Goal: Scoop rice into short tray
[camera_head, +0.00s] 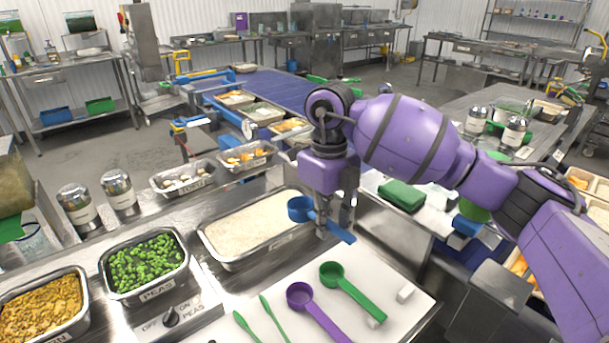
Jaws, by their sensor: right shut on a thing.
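My right gripper (324,226) is shut on the handle of a blue scoop (300,209). The scoop's bowl is at the right side of the rice tray, over or beside its rim; I cannot tell its height or whether it holds rice. The metal rice tray (237,263) is a long pan of white rice in the counter. Behind it stand two small metal trays: one (168,194) with pale pieces and one (233,169) with orange and pale pieces. Their labels are too small to read surely, so I cannot tell which is the short tray. My left gripper is out of view.
A pea tray (151,297) and a tray of brown food (68,328) sit left. A purple scoop (318,312) and a green scoop (350,288) lie on the white board (395,270). Two shakers (121,193) stand behind. A blue conveyor (280,90) carries more trays.

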